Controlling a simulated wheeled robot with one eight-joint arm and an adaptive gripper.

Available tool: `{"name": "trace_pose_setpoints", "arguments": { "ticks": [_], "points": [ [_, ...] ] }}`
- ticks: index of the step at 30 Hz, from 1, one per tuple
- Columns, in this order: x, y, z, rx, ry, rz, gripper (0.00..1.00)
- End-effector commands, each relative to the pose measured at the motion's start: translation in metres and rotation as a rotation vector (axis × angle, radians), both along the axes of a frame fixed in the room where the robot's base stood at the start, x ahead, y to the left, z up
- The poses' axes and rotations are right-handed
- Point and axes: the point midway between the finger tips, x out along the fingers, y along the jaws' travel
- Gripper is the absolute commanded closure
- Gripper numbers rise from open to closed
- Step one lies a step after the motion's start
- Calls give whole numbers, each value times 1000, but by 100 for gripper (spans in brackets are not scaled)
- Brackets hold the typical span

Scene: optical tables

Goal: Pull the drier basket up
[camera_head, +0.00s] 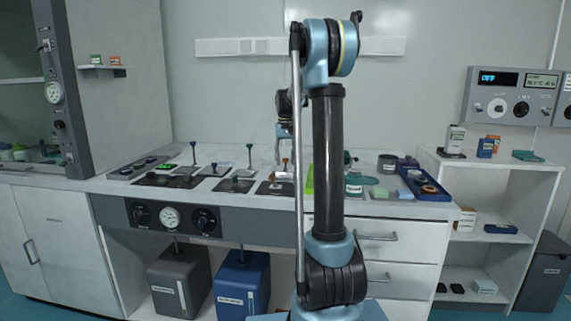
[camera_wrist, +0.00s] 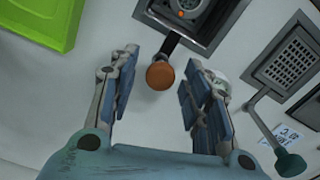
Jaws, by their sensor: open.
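In the wrist view my gripper (camera_wrist: 161,62) is open, with one finger on each side of an orange-brown knob (camera_wrist: 160,76). The knob tops a dark handle that leads to a dark square recess (camera_wrist: 213,40) holding a round grey part, partly cut off by the frame. I see no clear finger contact with the knob. In the head view my gripper (camera_head: 285,133) hangs above the bench, over a brown knob (camera_head: 284,161) on an upright stem. No readable label shows which fitting is the drier basket.
A perforated insert (camera_wrist: 291,57) with a teal-knobbed handle (camera_wrist: 290,163) lies to the right in the wrist view. A green tray (camera_wrist: 40,22) is at upper left. Several other knobbed stems stand left on the bench (camera_head: 255,158). A blue tray (camera_head: 447,197) sits at right.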

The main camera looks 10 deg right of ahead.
Motion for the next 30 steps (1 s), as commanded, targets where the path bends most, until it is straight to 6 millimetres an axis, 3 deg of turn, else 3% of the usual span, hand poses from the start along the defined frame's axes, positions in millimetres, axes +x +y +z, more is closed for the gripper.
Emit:
{"name": "trace_pose_setpoints", "arguments": {
  "ticks": [6, 14, 20, 26, 30],
  "points": [
    [0, 0, -12, 0, 0, 0, 56],
    [0, 0, -13, 0, 0, 0, 56],
    [0, 0, -13, 0, 0, -1, 99],
    [0, -2, -11, 0, 0, -2, 100],
    [0, -2, 7, 0, 0, -2, 100]
  ]
}}
